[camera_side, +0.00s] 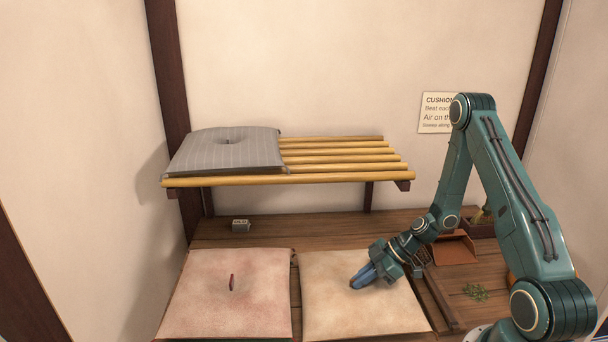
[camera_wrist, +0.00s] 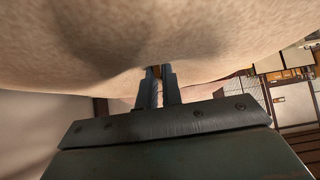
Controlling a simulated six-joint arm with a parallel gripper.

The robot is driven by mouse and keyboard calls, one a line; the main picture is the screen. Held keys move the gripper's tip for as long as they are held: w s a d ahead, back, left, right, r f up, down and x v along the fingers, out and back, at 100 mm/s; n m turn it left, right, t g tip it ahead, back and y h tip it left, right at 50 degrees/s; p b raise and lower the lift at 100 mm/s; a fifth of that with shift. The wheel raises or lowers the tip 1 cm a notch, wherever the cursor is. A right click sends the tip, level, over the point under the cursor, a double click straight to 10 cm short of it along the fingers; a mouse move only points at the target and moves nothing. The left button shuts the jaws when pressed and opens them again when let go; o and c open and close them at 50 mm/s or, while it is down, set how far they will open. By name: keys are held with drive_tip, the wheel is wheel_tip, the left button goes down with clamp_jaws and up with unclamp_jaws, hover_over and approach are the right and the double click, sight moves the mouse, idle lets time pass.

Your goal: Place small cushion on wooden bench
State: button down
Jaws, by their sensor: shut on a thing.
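A beige cushion (camera_side: 350,315) lies on the dark plank surface at the lower middle of the side view. My gripper (camera_side: 358,281) reaches down to its middle from the right, with blue fingers close together. In the wrist view the pale cloth (camera_wrist: 110,35) fills the top, and the fingertips (camera_wrist: 157,74) are shut against it on a small orange-brown piece, apparently the cushion's centre tuft. A pink cushion (camera_side: 205,300) with a red tuft lies just left. A grey striped cushion (camera_side: 200,152) lies on the left of a raised slatted wooden rack (camera_side: 345,160), the bench-like thing in view.
The rack's right half is bare slats. A small grey block (camera_side: 241,226) stands on the planks (camera_side: 320,228) behind the cushions. A brown dustpan (camera_side: 457,250), a planter box (camera_side: 482,228) and green bits (camera_side: 477,291) are at the right. A sign (camera_side: 435,112) hangs on the wall.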

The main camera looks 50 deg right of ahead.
drive_tip(key=shift+f, duration=1.45)
drive_tip(key=shift+f, duration=0.1)
drive_tip(key=c, duration=1.6)
unclamp_jaws()
drive_tip(key=shift+o, duration=0.2)
drive_tip(key=v, duration=1.2)
